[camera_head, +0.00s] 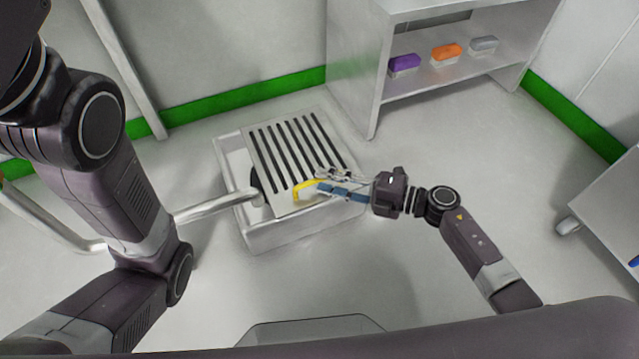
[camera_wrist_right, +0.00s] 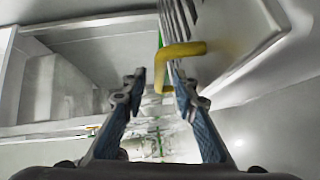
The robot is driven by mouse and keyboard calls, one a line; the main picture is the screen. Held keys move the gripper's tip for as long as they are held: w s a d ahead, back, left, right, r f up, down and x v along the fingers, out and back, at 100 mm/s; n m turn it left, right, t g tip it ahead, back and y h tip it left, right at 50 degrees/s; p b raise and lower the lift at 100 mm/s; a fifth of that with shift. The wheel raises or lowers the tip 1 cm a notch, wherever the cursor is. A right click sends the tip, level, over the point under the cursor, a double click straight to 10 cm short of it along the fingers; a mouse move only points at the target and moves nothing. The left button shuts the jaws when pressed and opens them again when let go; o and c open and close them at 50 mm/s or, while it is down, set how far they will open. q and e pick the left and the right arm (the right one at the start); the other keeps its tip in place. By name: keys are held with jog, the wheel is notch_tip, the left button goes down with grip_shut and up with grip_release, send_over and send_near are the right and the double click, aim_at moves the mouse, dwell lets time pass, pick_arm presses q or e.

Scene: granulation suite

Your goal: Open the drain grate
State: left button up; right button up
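The drain grate (camera_head: 299,150) is a pale plate with dark slots. It sits raised and tilted over a light box-shaped basin (camera_head: 275,238), whose inside shows at the left. A yellow bent handle (camera_head: 309,186) is at the grate's near edge. My right gripper (camera_head: 318,180) is at this handle. In the right wrist view, the handle (camera_wrist_right: 183,50) is at the fingertips, with one leg in line with the gap between them. The fingers (camera_wrist_right: 160,82) are apart, and I see no grip on the handle. My left arm comes in at the left; its gripper is out of view.
A pale pipe (camera_head: 215,206) runs to the basin from the left. A shelf unit (camera_head: 350,70) behind holds purple (camera_head: 404,63), orange (camera_head: 446,53) and grey (camera_head: 484,44) items. A cabinet on a caster (camera_head: 568,225) stands at right. Floor right of the basin is clear.

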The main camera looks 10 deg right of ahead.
jog(key=shift+b+x, duration=0.35)
jog(key=shift+x, duration=0.85)
grip_shut()
